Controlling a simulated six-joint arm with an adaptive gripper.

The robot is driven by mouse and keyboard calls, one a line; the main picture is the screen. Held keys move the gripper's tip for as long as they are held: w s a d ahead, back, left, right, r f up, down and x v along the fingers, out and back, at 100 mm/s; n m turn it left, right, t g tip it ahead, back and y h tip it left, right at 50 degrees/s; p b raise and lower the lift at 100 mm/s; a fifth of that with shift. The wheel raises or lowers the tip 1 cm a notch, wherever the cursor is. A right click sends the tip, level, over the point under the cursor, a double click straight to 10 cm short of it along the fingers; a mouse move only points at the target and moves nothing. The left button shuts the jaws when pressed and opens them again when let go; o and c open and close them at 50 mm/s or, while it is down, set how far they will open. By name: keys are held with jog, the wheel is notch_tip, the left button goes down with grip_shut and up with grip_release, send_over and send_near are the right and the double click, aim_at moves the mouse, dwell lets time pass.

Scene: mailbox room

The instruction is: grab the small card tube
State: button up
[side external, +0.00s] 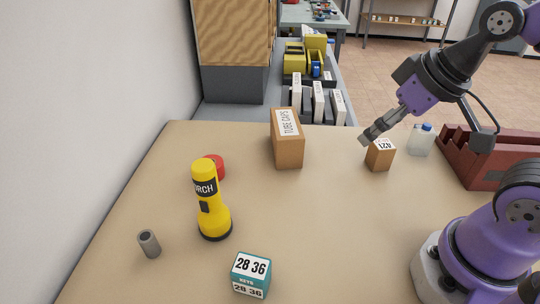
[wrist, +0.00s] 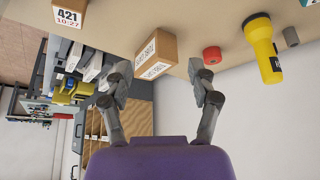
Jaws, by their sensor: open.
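The small card tube (side external: 149,244) is a short grey-brown cylinder standing at the left front of the table in the side view, its dark open end facing up. In the wrist view it shows at the right edge (wrist: 291,36), beyond the yellow torch. My gripper (side external: 372,136) is high over the right side of the table in the side view, far from the tube. In the wrist view my gripper (wrist: 161,84) has its two fingers spread apart, with nothing between them.
A yellow torch (side external: 207,190) stands right of the tube, with a red roll (side external: 214,167) behind it. A teal box (side external: 251,274) is at the front. A tube caps box (side external: 287,140), a small carton (side external: 380,154), a white bottle (side external: 421,140) and a dark red bin (side external: 490,160) stand farther back.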

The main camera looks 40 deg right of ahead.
notch_tip(320, 180, up, 6)
jog(key=w+a+r+n+g+y, duration=0.15)
jog(key=w+a+r+n, duration=0.3)
jog(key=w+a, duration=0.7)
jog(key=n+g+y, duration=0.1)
jog(key=n+y, duration=0.1)
jog(key=n, duration=0.4)
send_over(149, 236)
jog(key=s+d, duration=0.2)
notch_tip(149, 236, down, 6)
jog(key=f, duration=1)
jog(key=w+a+f, duration=0.1)
jog(key=f, duration=0.5)
jog(key=shift+w, duration=0.1)
jog(key=x, duration=0.5)
jog(key=shift+f, duration=0.4)
jog(key=c, duration=0.9)
